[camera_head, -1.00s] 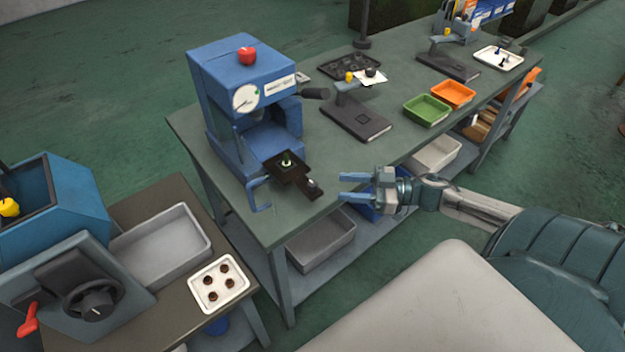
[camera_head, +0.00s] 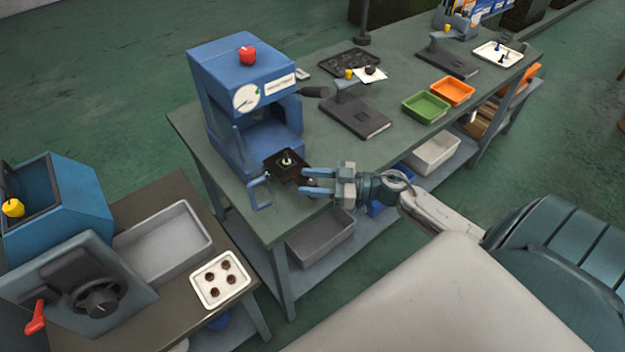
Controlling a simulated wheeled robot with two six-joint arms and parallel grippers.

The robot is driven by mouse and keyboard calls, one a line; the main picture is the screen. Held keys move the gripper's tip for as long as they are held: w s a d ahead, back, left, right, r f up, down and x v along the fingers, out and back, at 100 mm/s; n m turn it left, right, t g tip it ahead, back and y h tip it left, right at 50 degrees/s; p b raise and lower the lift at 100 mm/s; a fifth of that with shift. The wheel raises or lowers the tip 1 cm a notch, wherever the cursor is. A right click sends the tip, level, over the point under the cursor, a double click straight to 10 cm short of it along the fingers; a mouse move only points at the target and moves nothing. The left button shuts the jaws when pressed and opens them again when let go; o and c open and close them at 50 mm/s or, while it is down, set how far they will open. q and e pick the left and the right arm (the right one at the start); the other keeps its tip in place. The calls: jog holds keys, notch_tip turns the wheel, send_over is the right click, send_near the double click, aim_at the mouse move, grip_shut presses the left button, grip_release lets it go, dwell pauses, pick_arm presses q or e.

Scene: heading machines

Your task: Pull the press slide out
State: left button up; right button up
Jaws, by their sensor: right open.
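The blue press (camera_head: 240,90) stands on the near end of the grey bench. The slide's handle end points toward my right gripper (camera_head: 305,181). My right gripper is open, its two pale blue fingers pointing left at the handle. The handle end is largely hidden by the fingers, and I cannot tell whether they touch it. My left gripper is not in view.
A blue bracket-like handle (camera_head: 259,191) stands at the press's front left corner. A dark flat fixture (camera_head: 355,117) and green (camera_head: 426,108) and orange (camera_head: 453,91) trays sit farther along the bench. A grey bin (camera_head: 322,238) is on the shelf below.

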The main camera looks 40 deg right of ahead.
grip_shut()
jog(key=shift+r+p, duration=0.15)
jog(key=shift+p, duration=0.25)
jog(key=shift+s, duration=0.2)
grip_release()
jog(key=shift+d, duration=0.15)
